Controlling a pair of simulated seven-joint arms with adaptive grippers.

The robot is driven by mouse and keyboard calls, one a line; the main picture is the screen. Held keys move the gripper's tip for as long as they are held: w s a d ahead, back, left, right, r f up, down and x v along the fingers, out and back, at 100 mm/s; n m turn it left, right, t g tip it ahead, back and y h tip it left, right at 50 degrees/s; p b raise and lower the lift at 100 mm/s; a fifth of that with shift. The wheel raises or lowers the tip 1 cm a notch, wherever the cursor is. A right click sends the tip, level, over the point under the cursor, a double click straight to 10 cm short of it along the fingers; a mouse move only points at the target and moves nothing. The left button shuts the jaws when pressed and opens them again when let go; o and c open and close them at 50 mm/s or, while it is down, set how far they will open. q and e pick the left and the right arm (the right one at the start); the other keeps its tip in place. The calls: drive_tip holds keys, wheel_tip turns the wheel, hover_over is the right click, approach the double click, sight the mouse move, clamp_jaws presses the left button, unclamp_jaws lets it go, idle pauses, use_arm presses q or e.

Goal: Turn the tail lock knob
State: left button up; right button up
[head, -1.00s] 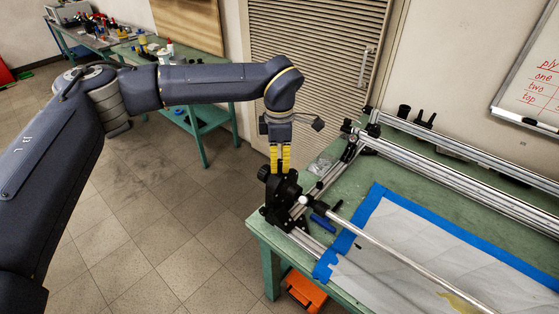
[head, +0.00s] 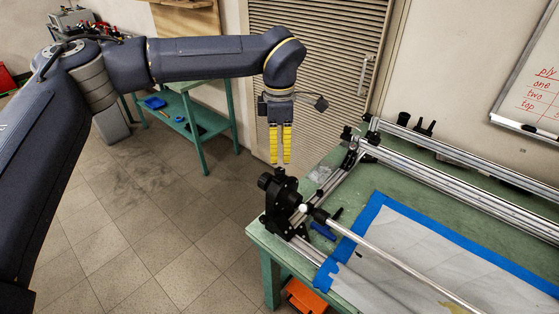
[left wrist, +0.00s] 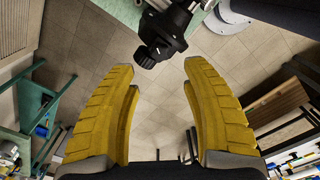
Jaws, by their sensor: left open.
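The tail lock knob (head: 265,181) is a black ribbed knob on the side of a black bracket (head: 284,203) at the near left corner of the green table. My left gripper (head: 280,164) has yellow fingers pointing down. It is above the bracket and close to the knob, with a small gap in the head view. In the left wrist view the fingers (left wrist: 160,75) are spread apart and empty. The knob (left wrist: 150,52) shows there beyond the fingertips, between them, not gripped. My right gripper is not in view.
A steel rod (head: 395,259) runs from the bracket over a white sheet edged with blue tape (head: 375,205). Aluminium rails (head: 450,172) cross the green table (head: 258,236). A blue tool (head: 323,231) lies near the bracket. Floor is clear left of the table.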

sight(280, 170)
use_arm(q)
drive_tip(key=shift+r, duration=2.35)
